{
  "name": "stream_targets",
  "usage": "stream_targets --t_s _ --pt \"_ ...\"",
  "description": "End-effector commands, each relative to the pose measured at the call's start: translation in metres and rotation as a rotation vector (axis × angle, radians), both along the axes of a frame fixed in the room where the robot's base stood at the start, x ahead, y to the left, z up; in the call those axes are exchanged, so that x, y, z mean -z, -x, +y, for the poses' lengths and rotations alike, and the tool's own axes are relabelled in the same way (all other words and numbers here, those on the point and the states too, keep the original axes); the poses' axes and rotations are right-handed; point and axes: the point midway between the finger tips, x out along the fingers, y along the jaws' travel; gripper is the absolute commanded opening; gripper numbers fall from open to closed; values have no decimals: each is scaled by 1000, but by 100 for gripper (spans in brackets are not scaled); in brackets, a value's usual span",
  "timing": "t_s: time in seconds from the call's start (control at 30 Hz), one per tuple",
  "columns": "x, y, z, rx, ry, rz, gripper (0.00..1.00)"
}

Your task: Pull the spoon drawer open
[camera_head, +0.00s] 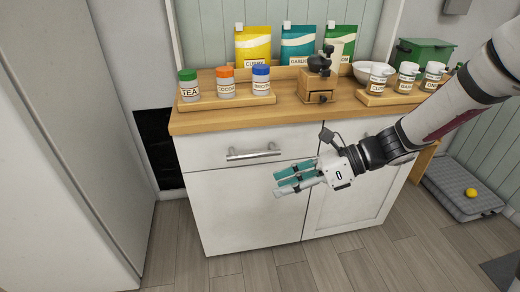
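A white drawer front (220,150) lies under the wooden counter on the left side of the cabinet. It is shut and has a silver bar handle (253,152). No label marks it as the spoon drawer. A second drawer front (355,128) is to its right, partly hidden by my arm. My gripper (277,184) has teal finger pads and points left, in front of the cabinet. It appears below and right of the left handle, apart from it. Its fingers look open with a narrow gap and nothing between them.
A tall pale panel (60,130) stands left. A grey mat (455,190) with a yellow ball (471,193) lies right. Floor in front is clear.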

Motion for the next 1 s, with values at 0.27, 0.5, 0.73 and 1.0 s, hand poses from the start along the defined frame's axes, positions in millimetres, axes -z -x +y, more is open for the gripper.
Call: stream_targets --t_s 0.27,0.5,0.73,1.0 --pt "76 -91 4 389 -383 506 38" --pt "122 -151 -14 613 -666 850 38" --pt "138 -172 -22 684 -776 973 38" --pt "134 -189 8 683 -777 978 38"
